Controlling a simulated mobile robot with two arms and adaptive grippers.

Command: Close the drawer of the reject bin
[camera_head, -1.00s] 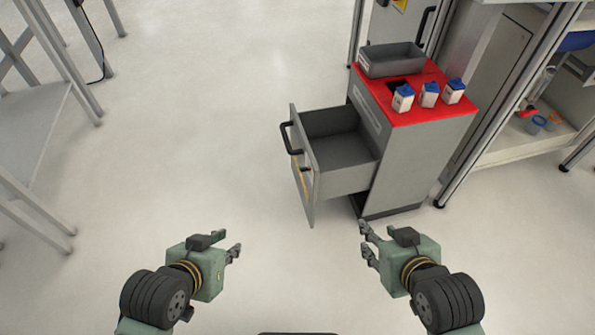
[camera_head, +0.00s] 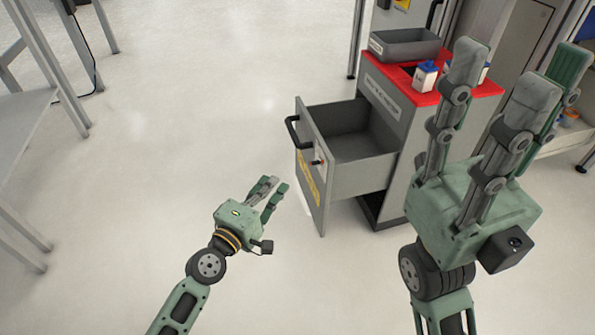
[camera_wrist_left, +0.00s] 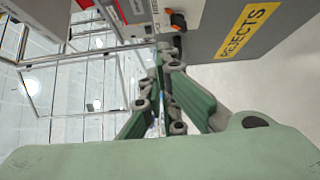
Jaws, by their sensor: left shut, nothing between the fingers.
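The reject bin (camera_head: 392,155) is a grey cabinet with a red top, right of centre in the head view. Its drawer (camera_head: 360,178) is pulled well out to the left and looks empty. The drawer front (camera_head: 305,135) has a black handle (camera_head: 292,132) and a yellow label; in the left wrist view the label (camera_wrist_left: 248,30) reads REJECTS. My left gripper (camera_head: 272,190) is shut and empty, apart from the drawer front and to its left. Its fingers (camera_wrist_left: 168,62) meet in the left wrist view. My right gripper (camera_head: 512,75) is raised, open and empty, hiding part of the bin's right side.
A grey tray (camera_head: 405,45) and a white carton with a blue lid (camera_head: 425,75) stand on the bin's top; other cartons are mostly hidden by my right gripper. A table (camera_head: 25,150) stands at the left. The floor (camera_head: 190,120) between is clear.

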